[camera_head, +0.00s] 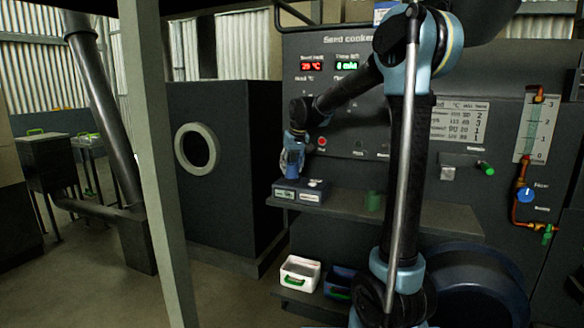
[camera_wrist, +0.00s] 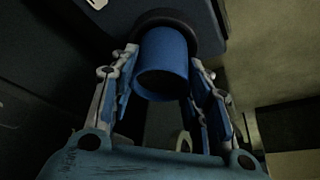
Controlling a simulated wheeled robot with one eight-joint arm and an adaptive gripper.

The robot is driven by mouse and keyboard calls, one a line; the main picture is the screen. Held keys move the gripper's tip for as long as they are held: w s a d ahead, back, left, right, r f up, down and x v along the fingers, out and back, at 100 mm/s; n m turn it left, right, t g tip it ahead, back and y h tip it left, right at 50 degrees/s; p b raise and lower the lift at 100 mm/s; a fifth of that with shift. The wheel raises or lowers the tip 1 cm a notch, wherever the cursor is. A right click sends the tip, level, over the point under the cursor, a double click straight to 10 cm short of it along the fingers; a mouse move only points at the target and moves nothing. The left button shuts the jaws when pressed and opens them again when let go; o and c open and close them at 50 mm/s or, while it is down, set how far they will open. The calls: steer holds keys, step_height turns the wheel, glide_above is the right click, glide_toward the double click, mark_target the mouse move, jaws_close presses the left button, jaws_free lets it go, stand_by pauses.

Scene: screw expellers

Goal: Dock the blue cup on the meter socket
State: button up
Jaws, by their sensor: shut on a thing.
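The blue cup (camera_wrist: 162,65) is between the fingers of my gripper (camera_wrist: 162,75) in the wrist view, its open mouth toward the camera. My gripper is shut on it. The cup's far end meets or overlaps a dark round ring, the meter socket (camera_wrist: 193,20), on a dark blue box; I cannot tell whether it is seated. In the head view my gripper (camera_head: 292,160) points down just above the meter (camera_head: 300,190), a dark blue box with white labels on the shelf. The cup is hard to make out there behind the fingers.
A green cup (camera_head: 375,200) stands on the shelf (camera_head: 430,215) right of the meter. Below are a white bin (camera_head: 300,272) and a dark blue bin (camera_head: 339,281). The seed cooker panel (camera_head: 350,130) rises behind. A pale post (camera_head: 158,160) stands at left.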

steer(key=shift+f, duration=0.35)
steer(key=o, duration=0.8)
steer(key=shift+c, duration=0.2)
steer(key=v, duration=1.1)
stand_by(0.5)
steer(key=s+d+f+m+h, duration=0.1)
steer(key=s+d+f, duration=0.4)
steer(key=s+d, duration=0.4)
steer(key=s+d+f+m, duration=0.2)
steer(key=s+d+f, duration=0.4)
steer(key=s, duration=0.4)
steer(key=s+d+f+m+g, duration=0.1)
steer(key=s+d+f, duration=0.2)
steer(key=s+f, duration=0.5)
steer(key=s+d+f+m+h, duration=0.1)
steer(key=s+d+f, duration=0.3)
steer(key=s+f, duration=0.3)
steer(key=s, duration=0.3)
steer(key=shift+d+f+g, duration=0.2)
steer(key=shift+f+g, duration=0.2)
